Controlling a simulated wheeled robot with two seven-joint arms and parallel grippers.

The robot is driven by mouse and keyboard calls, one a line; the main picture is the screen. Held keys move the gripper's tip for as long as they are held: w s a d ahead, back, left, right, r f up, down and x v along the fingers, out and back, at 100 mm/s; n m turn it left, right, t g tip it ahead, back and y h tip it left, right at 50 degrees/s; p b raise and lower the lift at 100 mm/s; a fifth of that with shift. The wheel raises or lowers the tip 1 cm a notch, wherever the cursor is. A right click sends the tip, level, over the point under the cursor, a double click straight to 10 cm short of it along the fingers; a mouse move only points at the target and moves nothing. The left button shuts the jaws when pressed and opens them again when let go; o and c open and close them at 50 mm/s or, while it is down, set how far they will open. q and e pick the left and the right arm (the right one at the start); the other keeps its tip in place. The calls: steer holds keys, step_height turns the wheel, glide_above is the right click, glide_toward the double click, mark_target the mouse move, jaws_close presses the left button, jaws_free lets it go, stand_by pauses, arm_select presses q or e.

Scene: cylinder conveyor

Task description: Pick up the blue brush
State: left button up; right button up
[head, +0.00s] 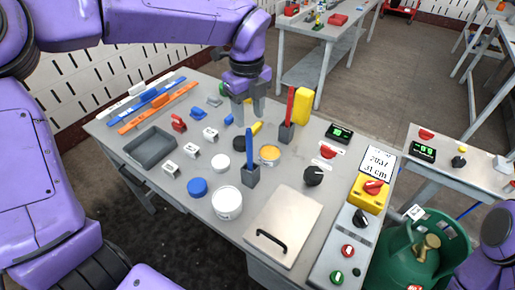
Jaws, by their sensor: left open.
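The blue brush (249,146) stands upright in a dark grey holder block (251,176) near the middle of the table; only its blue handle shows. A red brush (290,104) stands in a similar block (286,132) farther right and back. My left gripper (248,113) is open with its fingers pointing down, behind the blue brush and left of the red one. No object shows clearly held between its fingers. My right gripper is out of view; only a purple part of my arm shows at the right edge.
A yellow block (302,105) stands behind the red brush. White tubs (227,203), a blue lid (197,187) and an orange-filled cup (269,156) crowd around the blue brush. A grey tray (150,146) lies left; a panel with a black handle (283,227) lies in front.

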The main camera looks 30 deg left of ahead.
mark_target(249, 141)
arm_select(q)
steer(key=f, duration=0.2)
steer(key=s+f+p, duration=0.1)
steer(key=f, duration=0.1)
steer(key=shift+f, duration=0.35)
steer(key=f+p, duration=0.1)
steer(key=f, duration=0.1)
steer(key=w+f, duration=0.1)
steer(key=f, duration=0.2)
steer(key=shift+a+f+p, duration=0.15)
steer(key=shift+f+p, duration=0.1)
steer(key=shift+p, duration=0.15)
jaws_close()
